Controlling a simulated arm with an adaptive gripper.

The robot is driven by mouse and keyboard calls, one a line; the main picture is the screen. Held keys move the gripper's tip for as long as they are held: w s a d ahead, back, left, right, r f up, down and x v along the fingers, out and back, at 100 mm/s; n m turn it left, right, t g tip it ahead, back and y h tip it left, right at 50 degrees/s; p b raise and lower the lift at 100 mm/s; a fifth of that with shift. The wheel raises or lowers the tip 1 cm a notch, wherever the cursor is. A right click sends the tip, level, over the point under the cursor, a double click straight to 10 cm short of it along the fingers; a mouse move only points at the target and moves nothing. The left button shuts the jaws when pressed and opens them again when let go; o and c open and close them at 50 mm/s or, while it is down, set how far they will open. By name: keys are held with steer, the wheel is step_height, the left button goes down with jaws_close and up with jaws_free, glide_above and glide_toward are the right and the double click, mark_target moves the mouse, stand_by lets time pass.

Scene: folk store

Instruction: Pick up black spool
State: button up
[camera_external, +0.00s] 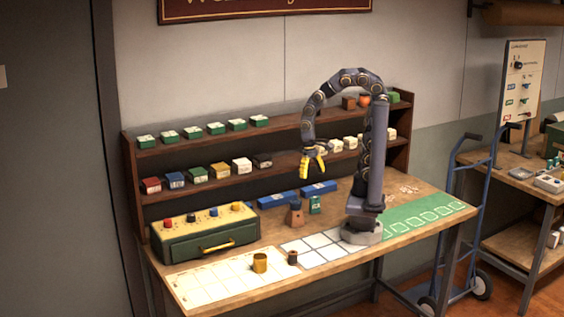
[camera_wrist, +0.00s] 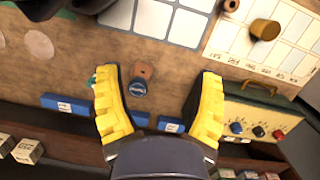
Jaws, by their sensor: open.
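A small black spool (camera_external: 213,212) sits on top of the green case with a cream top (camera_external: 200,242), at the left of the bench. It stands in a row with a red spool (camera_external: 168,222), a blue spool (camera_external: 191,217) and an orange-yellow spool (camera_external: 236,206). My gripper (camera_external: 313,177) is open and empty, high above the bench and to the right of the case. Its yellow fingers (camera_wrist: 160,108) are spread apart.
A gold cup (camera_external: 260,263) and brown spool (camera_external: 293,257) stand in front. Wooden shelves (camera_external: 275,127) with small boxes rise behind.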

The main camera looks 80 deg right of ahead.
steer(key=w+a+f+m, duration=0.4)
steer(key=a+f+m, duration=0.3)
steer(key=a+f, duration=0.15)
steer(key=m+t+h, duration=0.1)
steer(key=m+t, duration=0.1)
steer(key=m, duration=0.5)
glide_above(293, 258)
steer(key=d, duration=0.2)
steer(key=f, duration=1)
steer(key=shift+w+a+f, duration=0.1)
steer(key=shift+a+f, duration=0.1)
steer(key=shift+a, duration=0.05)
steer(key=shift+w+f, duration=0.1)
steer(key=shift+f, duration=3.25)
steer(key=c, duration=1)
